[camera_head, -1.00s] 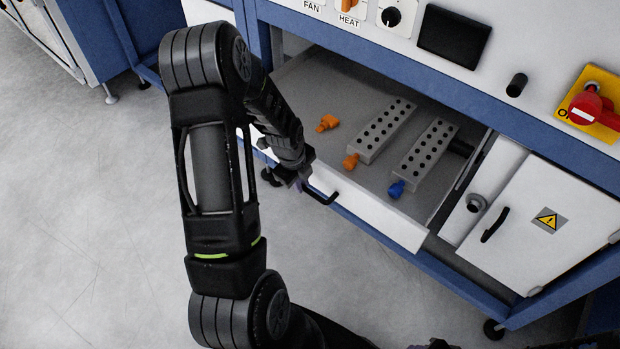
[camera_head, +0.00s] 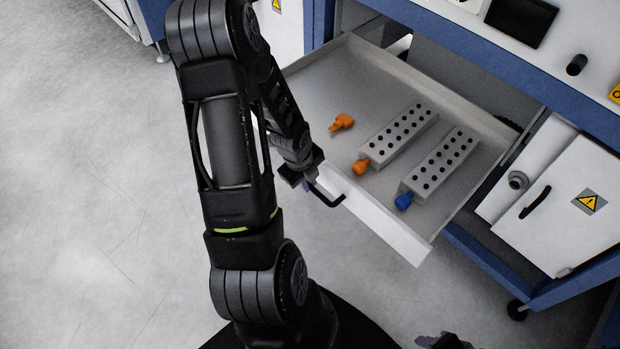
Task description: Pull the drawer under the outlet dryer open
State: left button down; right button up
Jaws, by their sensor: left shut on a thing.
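The drawer (camera_head: 388,219) under the dryer's control panel stands well out of the cabinet, its inside in view. Its black bar handle (camera_head: 326,196) is on the white front. My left gripper (camera_head: 309,184) is shut on this handle near its left end; the fingertips are partly hidden by the wrist. A part of my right gripper (camera_head: 446,341) shows at the bottom edge, too cut off to read its jaws.
In the drawer lie two grey perforated blocks (camera_head: 399,135), two orange fittings (camera_head: 343,122) and a blue one (camera_head: 404,201). A white cabinet door (camera_head: 560,205) with a black handle and warning sign is at the right. The floor in front is clear.

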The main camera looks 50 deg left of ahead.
pick_arm(q)
jog(key=shift+s+f, duration=0.1)
jog(key=shift+s, duration=0.25)
jog(key=c, duration=1.4)
grip_release()
jog(key=shift+w, duration=0.1)
jog(key=p+v, duration=0.3)
jog(key=v, duration=0.5)
